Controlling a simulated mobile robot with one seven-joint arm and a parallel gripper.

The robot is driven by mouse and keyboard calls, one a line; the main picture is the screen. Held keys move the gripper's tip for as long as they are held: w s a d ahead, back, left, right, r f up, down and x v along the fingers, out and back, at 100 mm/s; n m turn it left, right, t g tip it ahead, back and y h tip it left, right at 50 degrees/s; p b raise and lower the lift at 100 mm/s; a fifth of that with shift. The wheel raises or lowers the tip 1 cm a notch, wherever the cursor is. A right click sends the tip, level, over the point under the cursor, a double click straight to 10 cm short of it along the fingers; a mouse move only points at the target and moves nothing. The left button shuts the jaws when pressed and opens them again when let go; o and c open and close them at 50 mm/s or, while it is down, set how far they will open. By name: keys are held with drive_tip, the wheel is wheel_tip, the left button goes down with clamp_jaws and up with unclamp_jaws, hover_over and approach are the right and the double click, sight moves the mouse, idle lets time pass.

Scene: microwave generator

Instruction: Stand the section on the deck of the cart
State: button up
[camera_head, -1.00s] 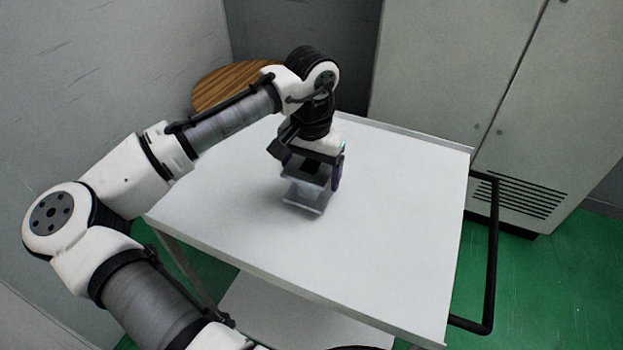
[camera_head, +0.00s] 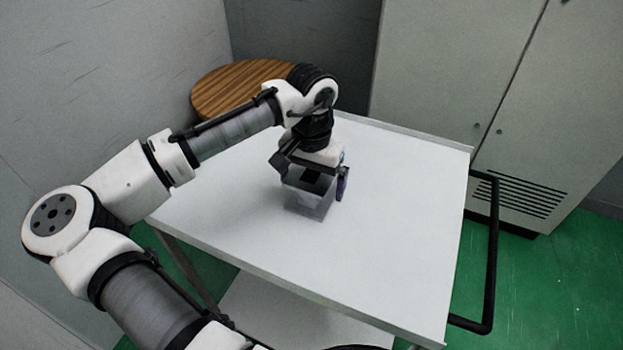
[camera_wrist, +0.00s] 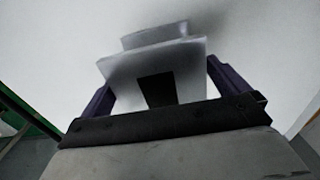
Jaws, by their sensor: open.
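The section (camera_head: 309,203) is a small grey metal piece with flat square flanges. It is upright on the white deck of the cart (camera_head: 390,235), left of the deck's middle, and appears to rest on it. My gripper (camera_head: 314,187) is above and around the section, pointing down, and is open. In the wrist view the section (camera_wrist: 165,62) lies between the two dark purple fingers (camera_wrist: 158,88), with a visible gap at the right finger. A black patch shows on its near face. The gripper body hides part of its top in the head view.
The deck around the section is bare. A black push handle (camera_head: 492,255) is on the cart's right side. A round wooden table (camera_head: 225,90) stands behind the cart at the left, and a grey cabinet (camera_head: 440,70) stands behind at the right.

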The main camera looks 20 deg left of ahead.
wheel_tip(320, 180, up, 12)
idle(0.4)
